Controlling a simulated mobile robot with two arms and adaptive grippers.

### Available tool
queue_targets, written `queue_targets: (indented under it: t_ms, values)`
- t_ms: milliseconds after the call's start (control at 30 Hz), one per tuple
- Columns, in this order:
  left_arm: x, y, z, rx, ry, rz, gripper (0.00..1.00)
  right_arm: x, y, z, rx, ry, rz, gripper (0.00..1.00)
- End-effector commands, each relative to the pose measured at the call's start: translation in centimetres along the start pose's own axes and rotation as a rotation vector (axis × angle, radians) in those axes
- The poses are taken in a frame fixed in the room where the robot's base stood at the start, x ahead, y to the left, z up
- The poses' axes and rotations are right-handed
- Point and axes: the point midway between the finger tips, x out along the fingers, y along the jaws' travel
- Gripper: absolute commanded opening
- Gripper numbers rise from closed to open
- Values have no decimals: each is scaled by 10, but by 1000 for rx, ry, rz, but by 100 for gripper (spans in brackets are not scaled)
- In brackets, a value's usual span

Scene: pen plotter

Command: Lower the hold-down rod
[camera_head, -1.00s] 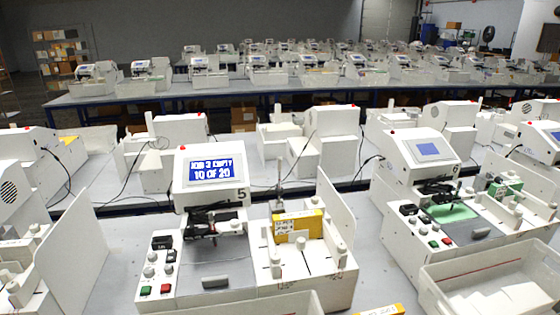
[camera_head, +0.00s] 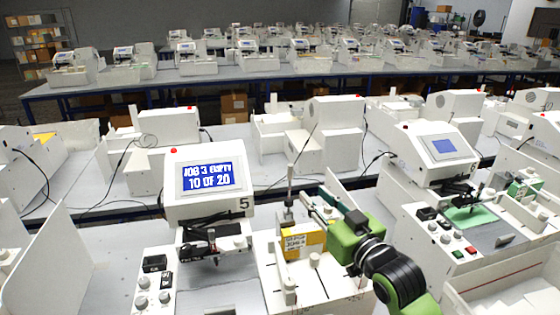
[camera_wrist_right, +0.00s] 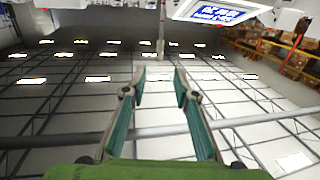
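The hold-down rod (camera_head: 290,187) stands upright on the white feeder at the right of plotter 5 (camera_head: 205,210), behind a yellow box of cards (camera_head: 304,241). In the right wrist view the rod (camera_wrist_right: 161,32) shows beyond and between my fingertips. My right gripper (camera_head: 311,201) reaches in from the right over the feeder, beside the rod at about mid-height. Its two fingers (camera_wrist_right: 157,85) are apart and nothing is seen between them; the rod looks a little ahead of the tips. My left gripper is not in view.
The plotter's screen (camera_head: 209,178) reads "JOB 3 EMPTY 10 OF 20". A pen carriage (camera_head: 212,243) is below it. A similar plotter (camera_head: 440,160) stands to the right, with a white bin (camera_head: 500,272) in front. More machines fill the tables behind.

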Motion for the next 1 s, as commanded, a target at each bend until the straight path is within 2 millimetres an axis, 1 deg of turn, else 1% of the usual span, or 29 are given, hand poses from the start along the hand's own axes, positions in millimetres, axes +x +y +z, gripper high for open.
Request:
queue_targets:
  t_ms: [100, 167, 267, 400, 500, 667, 800, 900, 1000]
  values:
    - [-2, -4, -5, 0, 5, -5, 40, 4, 0, -2, 0, 4, -1, 27]
    - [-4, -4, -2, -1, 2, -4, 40, 9, 0, -3, 1, 4, 0, 27]
    - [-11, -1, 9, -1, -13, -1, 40, 23, 0, -5, 1, 4, -1, 27]
    - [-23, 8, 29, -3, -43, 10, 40, 48, 0, -6, 2, 4, -1, 27]
    - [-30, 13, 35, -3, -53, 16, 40, 67, 0, -6, 1, 3, -1, 27]
    - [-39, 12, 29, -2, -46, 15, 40, 94, 0, -5, 0, 3, -1, 27]
    - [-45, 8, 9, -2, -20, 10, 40, 115, 0, -5, 0, 2, -1, 27]
    - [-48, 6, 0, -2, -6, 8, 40, 126, 0, -4, 1, 2, -1, 27]
    - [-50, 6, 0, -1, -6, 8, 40, 133, 0, -3, 0, 4, -2, 27]
